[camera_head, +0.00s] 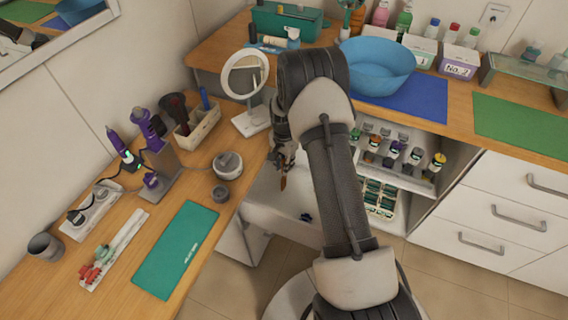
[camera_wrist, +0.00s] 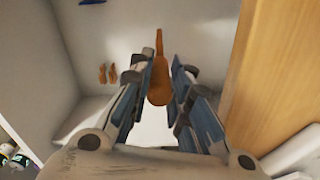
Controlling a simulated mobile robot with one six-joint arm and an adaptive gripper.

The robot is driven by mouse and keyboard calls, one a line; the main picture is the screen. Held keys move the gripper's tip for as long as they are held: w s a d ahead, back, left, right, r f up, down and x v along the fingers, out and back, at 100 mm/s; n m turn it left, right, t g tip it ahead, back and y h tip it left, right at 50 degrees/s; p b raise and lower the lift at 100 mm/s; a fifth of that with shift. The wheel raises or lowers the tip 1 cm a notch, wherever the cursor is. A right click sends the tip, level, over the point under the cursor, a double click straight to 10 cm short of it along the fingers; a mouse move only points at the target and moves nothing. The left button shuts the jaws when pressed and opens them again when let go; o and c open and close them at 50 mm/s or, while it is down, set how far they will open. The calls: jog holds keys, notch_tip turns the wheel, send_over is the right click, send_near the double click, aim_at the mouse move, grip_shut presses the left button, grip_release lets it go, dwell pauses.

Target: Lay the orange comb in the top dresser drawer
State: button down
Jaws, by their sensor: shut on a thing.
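My gripper (camera_wrist: 158,76) is shut on the orange comb (camera_wrist: 161,48), which hangs between the fingers. In the head view my gripper (camera_head: 284,158) is beside the wooden top's inner edge, with the comb's tip (camera_head: 283,184) showing below it. The open white drawer (camera_head: 268,213) lies beneath, and the comb is above it, apart from its floor. The drawer's inside (camera_wrist: 203,22) fills much of the wrist view. Part of the drawer is hidden by my arm in the head view.
Two small orange-brown things (camera_wrist: 108,73) show beside the comb in the wrist view. A small dark blue thing (camera_head: 305,217) lies in the drawer. The wooden top (camera_wrist: 272,75) borders it closely on the right in the wrist view. Shelves with bottles (camera_head: 394,150) stand behind my arm.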

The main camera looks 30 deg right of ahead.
jog(key=shift+f, duration=2.4)
dwell(0.8)
jog(key=c, duration=1.4)
grip_release()
